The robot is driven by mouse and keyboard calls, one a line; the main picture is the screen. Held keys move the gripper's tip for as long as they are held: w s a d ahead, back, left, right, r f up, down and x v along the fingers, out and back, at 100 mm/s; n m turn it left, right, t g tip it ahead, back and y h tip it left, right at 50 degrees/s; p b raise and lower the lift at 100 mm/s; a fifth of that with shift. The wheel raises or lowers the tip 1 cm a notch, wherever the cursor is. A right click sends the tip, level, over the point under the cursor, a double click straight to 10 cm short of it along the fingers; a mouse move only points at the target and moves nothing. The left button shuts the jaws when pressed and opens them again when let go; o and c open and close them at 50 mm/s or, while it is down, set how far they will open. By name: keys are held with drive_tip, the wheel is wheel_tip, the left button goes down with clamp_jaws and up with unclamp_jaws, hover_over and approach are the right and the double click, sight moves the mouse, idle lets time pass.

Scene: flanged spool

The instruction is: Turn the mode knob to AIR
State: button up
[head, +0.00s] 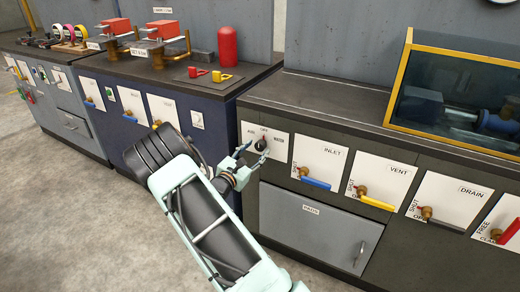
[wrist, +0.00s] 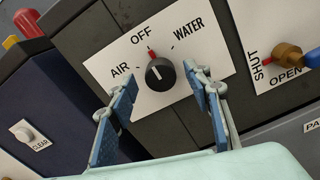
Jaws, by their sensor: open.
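The mode knob (wrist: 160,74) is a round black knob with a white line and a red mark at its top. It sits on a white plate (wrist: 205,42) lettered AIR at left, OFF at top and WATER at right. Its red mark points toward OFF. My gripper (wrist: 160,84) is open in the wrist view, with one blue-padded finger on each side of the knob and visible gaps to it. In the head view my gripper (head: 243,163) is just left of and in front of the knob (head: 260,145), partly covering the plate.
Right of the knob are the INLET valve with a blue handle (head: 315,183), the VENT valve with a yellow handle (head: 376,203) and the DRAIN valve. A grey drawer (head: 315,232) is below. A navy cabinet (head: 218,150) stands to the left. The floor in front is clear.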

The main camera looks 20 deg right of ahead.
sight(259, 147)
drive_tip(key=shift+x, duration=1.5)
drive_tip(key=shift+c, duration=0.3)
drive_tip(key=c, duration=1.1)
